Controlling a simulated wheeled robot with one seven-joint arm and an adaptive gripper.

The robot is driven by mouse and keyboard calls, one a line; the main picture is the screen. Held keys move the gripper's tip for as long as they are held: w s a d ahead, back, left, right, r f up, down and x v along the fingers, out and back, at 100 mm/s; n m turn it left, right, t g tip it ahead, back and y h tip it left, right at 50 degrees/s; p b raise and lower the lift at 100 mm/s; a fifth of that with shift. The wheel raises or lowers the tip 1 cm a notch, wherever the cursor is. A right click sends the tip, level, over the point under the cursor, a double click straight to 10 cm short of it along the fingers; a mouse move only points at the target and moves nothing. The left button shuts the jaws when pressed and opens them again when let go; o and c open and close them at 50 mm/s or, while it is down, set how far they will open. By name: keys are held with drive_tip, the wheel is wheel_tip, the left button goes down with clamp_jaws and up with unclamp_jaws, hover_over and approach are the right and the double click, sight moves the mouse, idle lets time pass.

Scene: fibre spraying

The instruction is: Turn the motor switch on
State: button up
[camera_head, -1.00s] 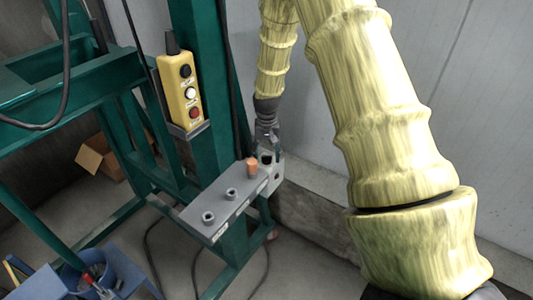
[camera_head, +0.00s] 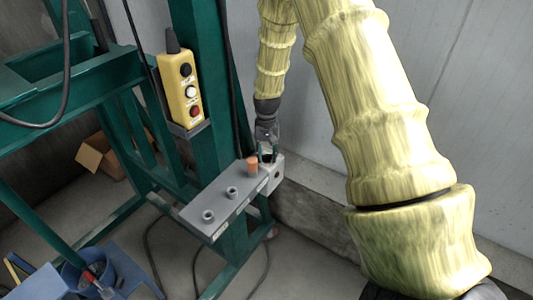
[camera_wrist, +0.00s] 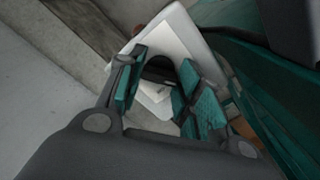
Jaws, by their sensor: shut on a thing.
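A grey bracket panel (camera_head: 216,205) is fixed to a green post, with an orange knob (camera_head: 252,166) and two round grey fittings on top. My gripper (camera_head: 267,157) points down at the panel's right end, right of the orange knob. In the wrist view my gripper (camera_wrist: 160,85) has its teal-padded fingers on either side of a dark rounded knob (camera_wrist: 160,66), which looks like the motor switch, on a pale plate. It is shut on this knob. The fingers hide part of the knob, and its turned position cannot be told.
A yellow control box (camera_head: 185,92) with black, white and red buttons hangs on the green post (camera_head: 200,40), left of my gripper. Cables hang nearby. A cardboard box (camera_head: 92,158) and a blue container (camera_head: 120,270) are on the left. A grey wall stands behind.

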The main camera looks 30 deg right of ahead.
sight(267, 155)
drive_tip(key=m+p, duration=0.1)
drive_tip(key=m, duration=0.6)
drive_tip(key=m+p, duration=0.1)
drive_tip(key=m, duration=0.5)
drive_tip(key=shift+p, duration=0.4)
drive_tip(key=shift+m, duration=0.5)
drive_tip(key=o, duration=1)
drive_tip(key=shift+r, duration=0.1)
wheel_tip(267, 155, up, 12)
drive_tip(key=shift+f, duration=0.1)
